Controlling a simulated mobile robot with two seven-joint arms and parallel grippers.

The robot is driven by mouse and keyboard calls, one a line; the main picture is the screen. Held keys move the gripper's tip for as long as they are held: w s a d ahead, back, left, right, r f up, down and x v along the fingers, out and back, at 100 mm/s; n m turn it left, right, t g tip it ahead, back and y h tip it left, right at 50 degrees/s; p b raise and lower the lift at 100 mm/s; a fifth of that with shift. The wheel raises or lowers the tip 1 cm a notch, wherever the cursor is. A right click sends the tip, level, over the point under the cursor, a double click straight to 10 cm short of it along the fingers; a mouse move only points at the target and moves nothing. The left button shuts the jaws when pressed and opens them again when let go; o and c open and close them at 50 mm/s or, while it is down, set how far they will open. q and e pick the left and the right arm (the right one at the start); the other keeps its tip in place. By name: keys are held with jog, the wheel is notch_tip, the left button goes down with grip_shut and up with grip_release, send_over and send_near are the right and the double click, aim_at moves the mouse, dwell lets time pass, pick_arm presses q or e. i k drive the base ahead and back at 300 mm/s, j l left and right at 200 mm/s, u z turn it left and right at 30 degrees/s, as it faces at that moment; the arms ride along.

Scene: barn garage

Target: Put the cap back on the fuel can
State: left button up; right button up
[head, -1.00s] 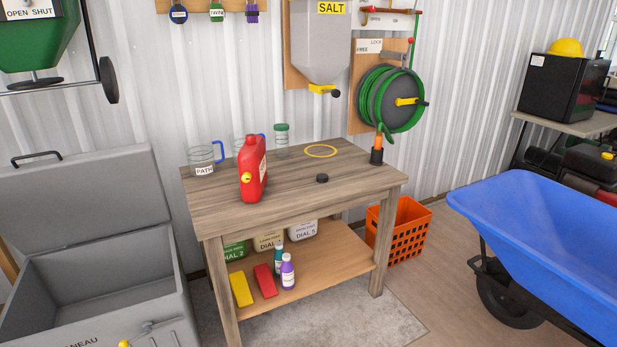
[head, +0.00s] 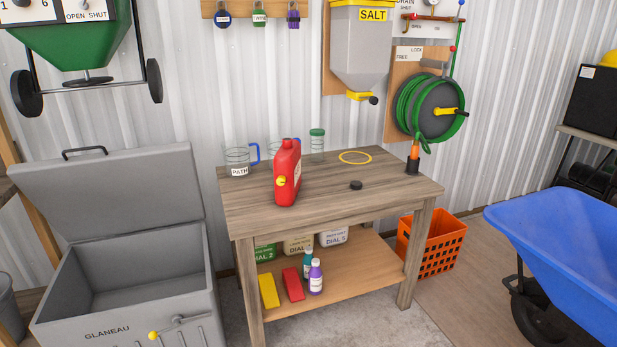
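The red fuel can (head: 287,172) stands upright on the wooden workbench (head: 330,208), left of the middle of its top. It has a yellow part (head: 281,181) low on its left side. A small black cap (head: 356,185) lies on the bench top to the right of the can, apart from it. The can's top opening is too small to make out clearly. Neither of my grippers shows in the head view.
On the bench are a PATH-labelled jug (head: 237,160), a green-lidded jar (head: 317,140) and a yellow ring (head: 355,157). An open grey chest (head: 130,268) stands left; an orange crate (head: 431,242) and blue wheelbarrow (head: 560,245) stand right. The bench's front right top is clear.

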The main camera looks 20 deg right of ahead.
aim_at(287, 161)
jog(key=i+l, duration=0.2)
jog(key=l, duration=0.15)
jog(key=i+l+u, duration=0.15)
jog(key=i+l, duration=0.25)
jog(key=l, duration=0.3)
jog(key=i+l+u, duration=0.1)
jog(key=l, duration=0.25)
jog(key=i+l, duration=0.25)
jog(key=i+l+u, duration=0.15)
jog(key=l, duration=0.35)
jog(key=i+l, duration=0.2)
jog(key=l, duration=0.15)
jog(key=u, duration=0.05)
